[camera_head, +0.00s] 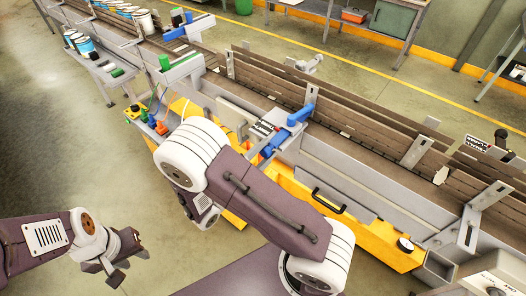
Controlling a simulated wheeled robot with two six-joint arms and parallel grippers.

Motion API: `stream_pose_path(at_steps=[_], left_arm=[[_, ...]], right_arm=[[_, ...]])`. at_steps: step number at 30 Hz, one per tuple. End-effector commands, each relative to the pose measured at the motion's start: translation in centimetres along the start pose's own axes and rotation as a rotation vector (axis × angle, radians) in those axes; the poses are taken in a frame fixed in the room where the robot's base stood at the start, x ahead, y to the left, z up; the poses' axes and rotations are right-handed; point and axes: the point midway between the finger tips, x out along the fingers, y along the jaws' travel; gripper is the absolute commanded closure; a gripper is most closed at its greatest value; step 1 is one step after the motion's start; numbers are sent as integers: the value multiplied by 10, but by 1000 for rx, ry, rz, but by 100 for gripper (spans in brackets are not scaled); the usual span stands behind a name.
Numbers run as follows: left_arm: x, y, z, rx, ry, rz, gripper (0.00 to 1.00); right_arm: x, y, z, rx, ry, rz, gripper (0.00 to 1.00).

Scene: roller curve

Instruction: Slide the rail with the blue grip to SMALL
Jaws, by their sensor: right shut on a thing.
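The blue grip (299,115) is at the near edge of the roller track, right of centre, with blue parts reaching down and left toward my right arm. A small plate with black and white lettering (263,128) is beside it; I cannot read the lettering. My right gripper (256,157) is almost wholly hidden behind my own arm at the near end of the blue parts. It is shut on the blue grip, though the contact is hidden. My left gripper (117,268) is low at the left, over the floor, open and empty, well away from the track.
The long side rail (350,115) runs along the track behind the blue grip, with upright grey brackets. A second lettered plate (486,147) stands at the far right. A yellow base (365,240) is under the track. Cans (83,45) stand at the upper left. Floor at the left is free.

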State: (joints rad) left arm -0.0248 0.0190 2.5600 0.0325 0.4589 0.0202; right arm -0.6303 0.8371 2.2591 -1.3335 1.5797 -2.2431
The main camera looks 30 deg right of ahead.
Motion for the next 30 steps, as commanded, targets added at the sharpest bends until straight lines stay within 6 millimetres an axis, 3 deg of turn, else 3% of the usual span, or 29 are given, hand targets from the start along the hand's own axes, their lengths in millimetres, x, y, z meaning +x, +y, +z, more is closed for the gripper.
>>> stream_pose_path(at_steps=[1,3,13,24,30], left_arm=[[0,0,0,0,0,0,64],[0,0,0,0,0,0,64],[1,0,0,0,0,0,64],[14,0,2,0,0,0,64],[15,0,2,0,0,0,64]], right_arm=[[0,-1,-1,0,4,-2,59],[0,-1,-1,0,3,-2,45],[-4,0,0,1,-1,-3,45],[-77,1,2,3,-1,-3,45],[-89,0,0,0,2,0,45]])
